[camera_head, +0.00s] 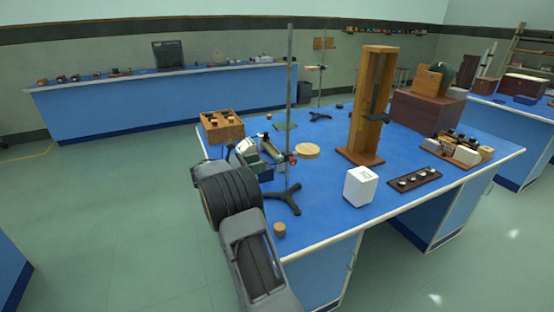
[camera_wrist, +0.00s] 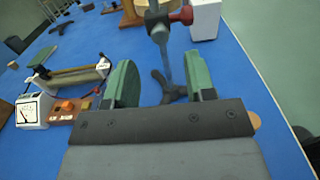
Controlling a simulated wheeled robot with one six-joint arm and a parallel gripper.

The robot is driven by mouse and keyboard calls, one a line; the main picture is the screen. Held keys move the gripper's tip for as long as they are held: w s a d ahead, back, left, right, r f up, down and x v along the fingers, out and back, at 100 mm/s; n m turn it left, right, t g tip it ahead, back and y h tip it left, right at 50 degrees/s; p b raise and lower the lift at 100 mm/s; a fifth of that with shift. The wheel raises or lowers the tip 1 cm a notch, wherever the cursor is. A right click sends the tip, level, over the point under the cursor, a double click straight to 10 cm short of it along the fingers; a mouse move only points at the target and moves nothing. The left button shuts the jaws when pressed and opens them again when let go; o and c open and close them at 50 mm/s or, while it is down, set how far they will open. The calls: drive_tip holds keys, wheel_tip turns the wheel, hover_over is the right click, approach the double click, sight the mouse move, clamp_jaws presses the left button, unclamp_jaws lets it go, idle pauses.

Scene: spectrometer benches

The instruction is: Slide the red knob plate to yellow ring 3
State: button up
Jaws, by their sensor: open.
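The red knob (camera_head: 291,158) is on a clamp on a tall grey rod (camera_head: 289,90), beside a round tan plate (camera_head: 306,151). The rod rises from a dark tripod base (camera_head: 286,198) on the blue bench. In the wrist view the red knob (camera_wrist: 183,15) and its grey clamp (camera_wrist: 156,22) are at the top, beyond my fingertips. My gripper (camera_wrist: 161,65) is open and empty, its green fingers apart, with the rod's foot showing between them. In the head view my gripper (camera_head: 258,152) is left of the rod. I cannot make out yellow rings on the rod.
A white box (camera_head: 360,186), a dark strip with round pieces (camera_head: 414,179) and a wooden tower (camera_head: 371,110) stand to the right. A wooden tray (camera_head: 222,126) is behind my gripper. A meter (camera_wrist: 30,110) lies left of my fingers. A small cork-coloured cylinder (camera_head: 279,229) is near the front edge.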

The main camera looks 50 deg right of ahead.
sight(276, 158)
drive_tip(key=x, duration=0.8)
clamp_jaws()
idle(0.5)
